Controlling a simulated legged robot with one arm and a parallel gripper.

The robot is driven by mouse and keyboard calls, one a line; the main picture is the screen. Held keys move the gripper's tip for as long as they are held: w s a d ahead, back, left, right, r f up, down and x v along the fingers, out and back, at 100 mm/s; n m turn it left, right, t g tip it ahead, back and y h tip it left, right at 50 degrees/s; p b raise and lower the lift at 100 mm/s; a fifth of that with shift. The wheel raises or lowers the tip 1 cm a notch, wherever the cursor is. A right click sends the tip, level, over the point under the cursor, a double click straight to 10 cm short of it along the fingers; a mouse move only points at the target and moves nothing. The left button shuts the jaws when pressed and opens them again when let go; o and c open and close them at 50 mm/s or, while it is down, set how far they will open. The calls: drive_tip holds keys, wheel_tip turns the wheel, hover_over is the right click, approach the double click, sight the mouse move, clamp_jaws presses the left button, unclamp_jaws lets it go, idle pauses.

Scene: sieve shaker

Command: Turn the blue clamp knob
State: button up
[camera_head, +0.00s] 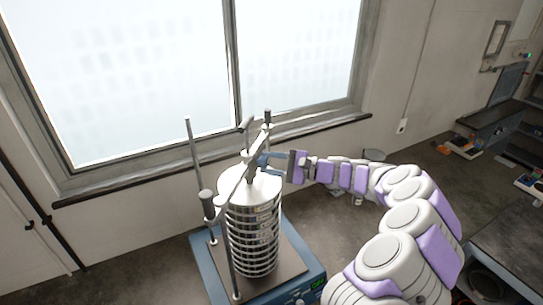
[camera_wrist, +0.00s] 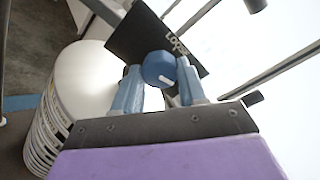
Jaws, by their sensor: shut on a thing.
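The blue clamp knob (camera_wrist: 159,68) is a round blue cap with a small white mark, seen in the wrist view between my two blue-grey fingertips. My gripper (camera_wrist: 160,80) is shut on it. In the head view my gripper (camera_head: 268,160) reaches in from the right, at the clamp bar (camera_head: 238,176) over the top of the sieve stack (camera_head: 253,225). The knob itself is hard to make out there. The silver stack stands upright on the blue shaker base (camera_head: 206,272); its pale lid (camera_wrist: 85,75) shows left of the fingers in the wrist view.
Upright metal rods (camera_head: 192,150) flank the stack, and a dark knob (camera_head: 206,197) sits on the left one. A window (camera_head: 130,80) is behind. A dark plate with lettering (camera_wrist: 150,35) is behind the knob in the wrist view. Bench space (camera_head: 330,225) lies right of the shaker.

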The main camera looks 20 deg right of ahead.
drive_tip(key=shift+f+m+p, duration=0.2)
drive_tip(key=shift+m+p, duration=0.6)
drive_tip(key=shift+m, duration=0.2)
drive_tip(key=o, duration=1.1)
drive_tip(key=shift+w, duration=0.2)
drive_tip(key=shift+c, duration=0.2)
drive_tip(key=shift+s+r, duration=0.1)
drive_tip(key=shift+s, duration=0.05)
drive_tip(key=shift+d, duration=0.1)
drive_tip(key=shift+s+d, duration=0.15)
drive_tip(key=shift+d, duration=0.15)
drive_tip(key=b+v, duration=0.2)
drive_tip(key=v, duration=1.4)
drive_tip(key=shift+d+b, duration=0.35)
drive_tip(key=shift+b, duration=0.05)
